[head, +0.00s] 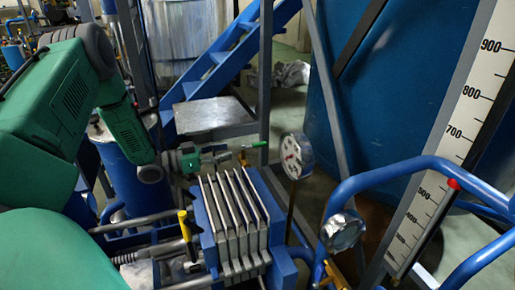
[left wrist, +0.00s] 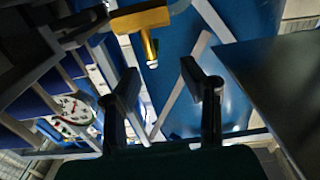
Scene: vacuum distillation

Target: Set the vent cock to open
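A small brass cock (head: 244,158) with a green lever (head: 259,144) shows in the head view, just behind the ribbed blue block. The lever points right, roughly level. My left gripper (head: 224,153) reaches in from the left, with its tips just left of the cock. In the left wrist view, the left gripper's two fingers (left wrist: 165,85) stand apart with nothing between them. A yellow-brass fitting (left wrist: 146,27) shows beyond them, apart from the fingers; I cannot tell whether it is the same cock. My right gripper is not in view.
A round dial gauge (head: 295,156) stands right of the cock; a second gauge (head: 342,231) sits nearer. A yellow-handled valve (head: 185,226) is left of the ribbed block (head: 235,220). Blue pipes (head: 385,180) and a tall scale (head: 450,140) fill the right. Blue stairs (head: 225,70) rise behind.

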